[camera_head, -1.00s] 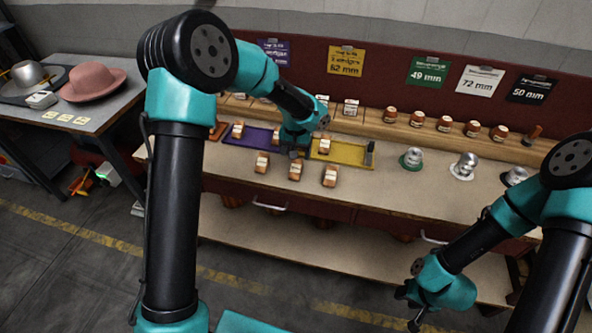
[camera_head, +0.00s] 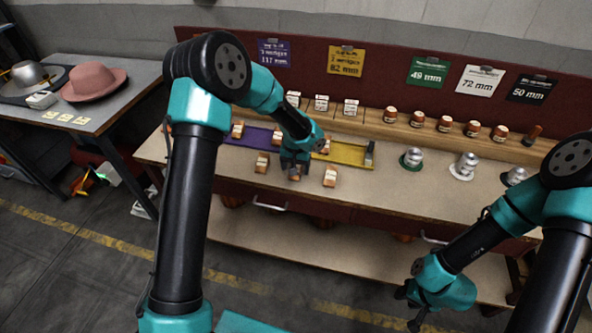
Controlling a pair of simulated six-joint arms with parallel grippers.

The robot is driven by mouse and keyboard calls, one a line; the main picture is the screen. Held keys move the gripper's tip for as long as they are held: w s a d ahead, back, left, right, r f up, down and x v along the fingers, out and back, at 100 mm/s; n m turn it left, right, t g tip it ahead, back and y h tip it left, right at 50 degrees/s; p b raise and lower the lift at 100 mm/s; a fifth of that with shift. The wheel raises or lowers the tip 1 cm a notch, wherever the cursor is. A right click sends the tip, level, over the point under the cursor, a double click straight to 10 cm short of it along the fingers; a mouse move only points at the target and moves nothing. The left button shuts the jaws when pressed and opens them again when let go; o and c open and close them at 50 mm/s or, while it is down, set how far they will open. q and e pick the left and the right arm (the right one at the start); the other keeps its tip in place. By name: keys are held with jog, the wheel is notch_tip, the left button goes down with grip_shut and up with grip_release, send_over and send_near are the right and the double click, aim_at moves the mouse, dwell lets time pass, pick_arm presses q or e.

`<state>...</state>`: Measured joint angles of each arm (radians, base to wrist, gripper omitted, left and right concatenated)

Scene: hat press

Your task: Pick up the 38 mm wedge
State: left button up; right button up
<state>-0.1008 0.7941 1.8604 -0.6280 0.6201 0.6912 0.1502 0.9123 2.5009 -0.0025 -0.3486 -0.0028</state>
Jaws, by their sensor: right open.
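Several small brown wooden wedges with white labels lie on the bench. Three sit in a row near the front: one at left (camera_head: 262,162), a middle one (camera_head: 294,177) mostly hidden by my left gripper, and one at right (camera_head: 330,176). The labels are too small to read, so I cannot tell which is the 38 mm wedge. My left gripper (camera_head: 294,171) points down at the middle wedge; whether its fingers are around it or shut is hidden. My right gripper (camera_head: 407,309) is open and empty, low in front of the bench.
A purple tray (camera_head: 252,141) and a yellow tray (camera_head: 352,156) with wedges lie behind the row. Several brown blocks stand on a back ledge (camera_head: 374,124). Metal pieces (camera_head: 412,158) stand at right. A side table (camera_head: 98,124) at left holds a pink hat (camera_head: 93,82).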

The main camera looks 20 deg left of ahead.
pick_arm(q)
jog(key=shift+f, duration=0.5)
jog(key=c, duration=1)
